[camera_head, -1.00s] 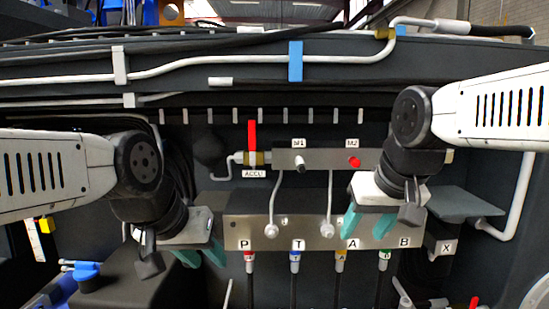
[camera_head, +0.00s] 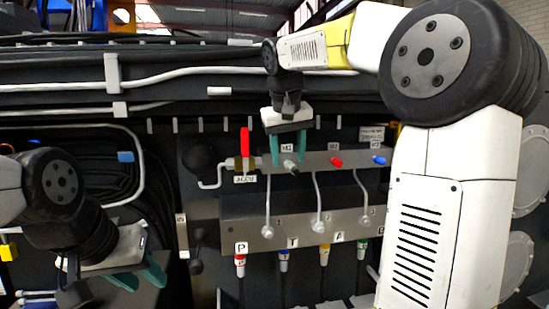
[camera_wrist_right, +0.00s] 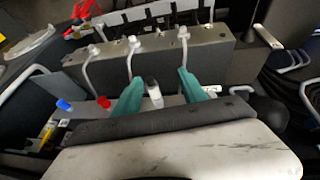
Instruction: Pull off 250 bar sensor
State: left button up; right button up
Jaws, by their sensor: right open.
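A short sensor with a black and light grey body (camera_head: 291,166) sticks out of the upper grey manifold bar (camera_head: 316,160), left of a red-capped fitting (camera_head: 336,162) and a blue-capped one (camera_head: 379,160). I cannot read a 250 bar marking on any of them. My right gripper (camera_head: 288,157) is open, its teal fingers reaching down to either side of the black and grey sensor. In the right wrist view the sensor (camera_wrist_right: 154,92) shows between the spread fingers (camera_wrist_right: 162,84); contact cannot be told. My left gripper (camera_head: 137,281) is open and empty at lower left.
A red lever (camera_head: 245,142) at the ACCU label stands just left of the right gripper. Pale pipes (camera_head: 318,198) run from the bar to the lower manifold block (camera_head: 232,209). Hoses with coloured collars hang below. My right arm covers much of the right side.

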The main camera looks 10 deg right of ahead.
send_over(292, 164)
jog(key=s, duration=0.3)
jog(key=shift+w+a, duration=0.15)
jog(key=shift+a, duration=0.3)
jog(key=shift+x, duration=2.6)
jog(key=shift+w, duration=0.15)
grip_shut()
jog(key=c, duration=0.8)
grip_release()
jog(key=shift+c, duration=0.2)
grip_shut()
jog(key=shift+r, duration=0.1)
